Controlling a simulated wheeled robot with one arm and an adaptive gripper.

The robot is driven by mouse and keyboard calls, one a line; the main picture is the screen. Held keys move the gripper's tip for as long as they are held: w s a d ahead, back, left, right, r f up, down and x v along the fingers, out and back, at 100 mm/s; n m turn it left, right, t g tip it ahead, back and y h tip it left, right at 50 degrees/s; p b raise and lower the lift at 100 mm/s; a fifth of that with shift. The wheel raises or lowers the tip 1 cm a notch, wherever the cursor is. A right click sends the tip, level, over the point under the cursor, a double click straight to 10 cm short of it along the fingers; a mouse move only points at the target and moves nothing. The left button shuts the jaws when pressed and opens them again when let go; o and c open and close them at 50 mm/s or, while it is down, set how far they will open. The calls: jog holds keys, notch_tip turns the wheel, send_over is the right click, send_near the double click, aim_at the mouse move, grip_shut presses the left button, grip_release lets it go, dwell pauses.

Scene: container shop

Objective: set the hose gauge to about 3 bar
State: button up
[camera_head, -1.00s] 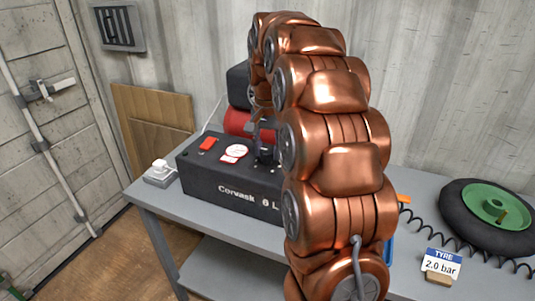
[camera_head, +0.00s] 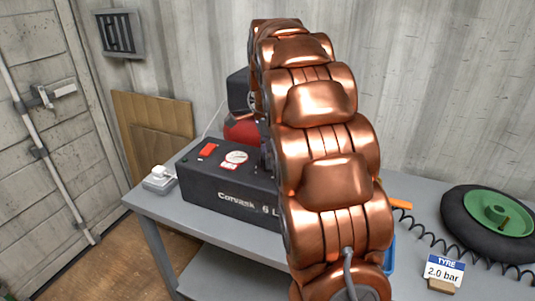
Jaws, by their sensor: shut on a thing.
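The black compressor unit (camera_head: 228,184), lettered "Corvask 6 L", stands on the grey bench. Its round white gauge (camera_head: 236,157) faces up on the top panel, with a small red and white label beside it. The needle is too small to read. My gripper (camera_head: 267,156) shows only as a dark sliver at the right of the panel, at the left edge of my copper arm. It is shut on the black knob there, and my arm hides most of both. A black hose (camera_head: 409,215) coils across the bench to the right.
A red switch (camera_head: 208,150) is on the panel's left. A white plug block (camera_head: 159,180) lies on the bench's left end. At right are a tyre with a green hub (camera_head: 490,211) and a "TYRE 2.0 bar" sign (camera_head: 443,269). A blue-edged item is partly hidden by my arm.

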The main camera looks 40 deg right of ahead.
jog(key=m+p, duration=0.1)
jog(key=m, duration=0.2)
jog(key=shift+r+m, duration=0.1)
jog(key=shift+m, duration=0.3)
jog(key=shift+m+p, duration=0.95)
jog(key=shift+m, duration=0.85)
jog(key=o, duration=1.1)
jog(key=shift+o, duration=0.2)
notch_tip(320, 180, up, 12)
